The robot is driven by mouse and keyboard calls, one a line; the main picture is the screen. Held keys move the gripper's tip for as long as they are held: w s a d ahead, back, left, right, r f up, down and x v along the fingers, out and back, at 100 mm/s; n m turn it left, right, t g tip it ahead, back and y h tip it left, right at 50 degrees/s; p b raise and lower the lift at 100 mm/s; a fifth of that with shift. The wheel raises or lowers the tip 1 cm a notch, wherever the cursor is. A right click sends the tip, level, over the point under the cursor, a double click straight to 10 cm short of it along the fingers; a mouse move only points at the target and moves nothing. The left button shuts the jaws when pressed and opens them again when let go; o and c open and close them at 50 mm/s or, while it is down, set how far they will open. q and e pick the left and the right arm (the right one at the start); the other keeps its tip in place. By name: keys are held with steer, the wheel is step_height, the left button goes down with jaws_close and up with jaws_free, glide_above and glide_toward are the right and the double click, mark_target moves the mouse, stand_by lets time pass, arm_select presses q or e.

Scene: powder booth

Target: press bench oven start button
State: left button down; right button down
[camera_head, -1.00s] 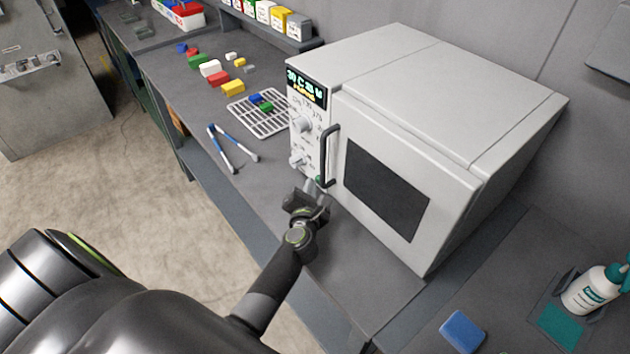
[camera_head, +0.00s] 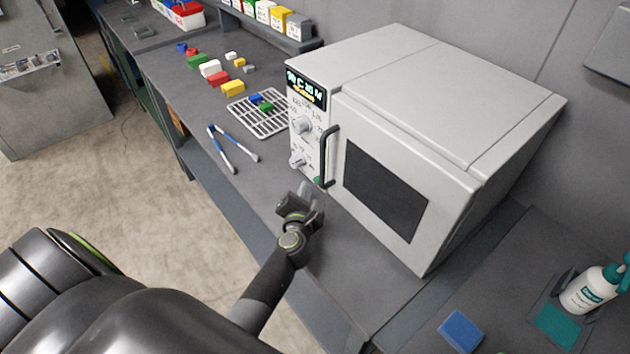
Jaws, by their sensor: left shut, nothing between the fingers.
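The white bench oven (camera_head: 450,110) stands on the grey bench with its door shut. Its control panel on the left of the front has a lit display (camera_head: 306,88), two knobs and, at the lower right, a green start button (camera_head: 318,181) beside the lower end of the black door handle (camera_head: 328,157). My left gripper (camera_head: 305,188) is shut and empty. It is in front of the panel's lower part, just below and left of the green button, and looks apart from it. My right gripper is out of view.
Blue-handled tongs (camera_head: 233,150) and a wire rack (camera_head: 262,118) with small blocks lie left of the oven. Several coloured blocks lie farther back. A blue sponge (camera_head: 461,331) and a white bottle (camera_head: 592,289) are at the lower right. The bench in front of the oven is clear.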

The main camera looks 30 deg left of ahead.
arm_select(q)
steer(key=shift+s+a+p, duration=0.15)
steer(key=shift+s+a, duration=0.15)
steer(key=shift+s, duration=0.45)
steer(key=shift+s+a+p, duration=0.15)
steer(key=shift+s+a, duration=0.2)
steer(key=shift+s, duration=0.45)
steer(key=shift+s+a+p, duration=0.15)
steer(key=shift+s+a, duration=0.15)
steer(key=shift+s, duration=0.45)
steer(key=shift+r, duration=0.1)
